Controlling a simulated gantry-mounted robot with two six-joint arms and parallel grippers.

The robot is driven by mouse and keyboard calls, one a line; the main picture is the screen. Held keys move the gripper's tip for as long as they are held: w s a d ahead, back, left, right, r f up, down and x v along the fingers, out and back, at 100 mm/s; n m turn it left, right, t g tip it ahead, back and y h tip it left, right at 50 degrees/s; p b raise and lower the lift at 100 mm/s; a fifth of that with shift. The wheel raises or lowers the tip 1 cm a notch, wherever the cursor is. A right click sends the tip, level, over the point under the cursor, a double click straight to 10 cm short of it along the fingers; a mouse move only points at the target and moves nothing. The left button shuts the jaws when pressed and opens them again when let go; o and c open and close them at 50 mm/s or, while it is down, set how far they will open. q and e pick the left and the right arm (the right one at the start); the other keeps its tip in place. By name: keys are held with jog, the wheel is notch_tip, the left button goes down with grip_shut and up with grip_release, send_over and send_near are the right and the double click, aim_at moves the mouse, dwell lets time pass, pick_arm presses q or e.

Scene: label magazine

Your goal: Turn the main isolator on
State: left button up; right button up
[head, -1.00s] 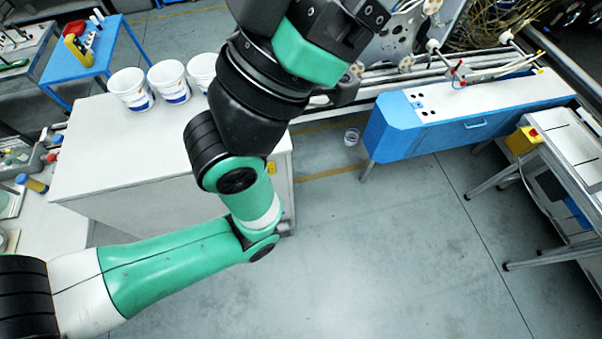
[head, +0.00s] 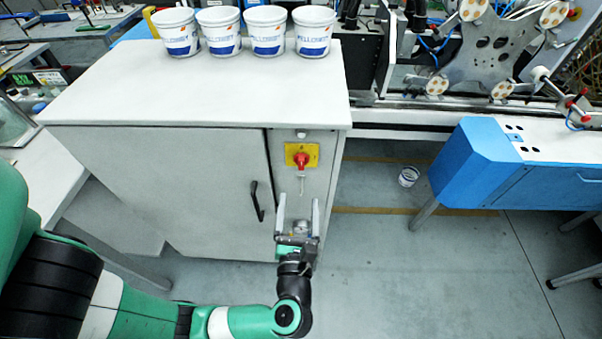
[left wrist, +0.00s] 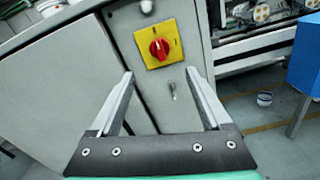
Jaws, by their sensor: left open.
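The main isolator is a red rotary knob (head: 301,159) on a yellow plate (head: 313,149), on the front of a grey cabinet at its right side. In the left wrist view the red knob (left wrist: 159,49) sits on its yellow plate (left wrist: 176,50), above and between my fingertips. My left gripper (head: 297,204) is open and empty, just below the isolator in the head view, its fingers pointing toward the cabinet; it also shows in the left wrist view (left wrist: 160,75). It appears apart from the knob. The right gripper is not in view.
The grey cabinet (head: 160,185) has a black door handle (head: 257,201) left of the gripper. A small key-like fitting (left wrist: 173,90) is below the isolator. Several white tubs (head: 268,30) stand on top. A blue-ended machine (head: 470,165) is at right; the floor between is mostly clear.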

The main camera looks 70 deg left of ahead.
aim_at(301, 166)
pick_arm(q)
jog(key=b+x, duration=0.1)
jog(key=x, duration=1)
jog(key=shift+w+a, duration=0.2)
jog(key=shift+a, duration=0.05)
jog(key=shift+c, duration=0.3)
grip_shut()
jog(key=shift+r, duration=0.1)
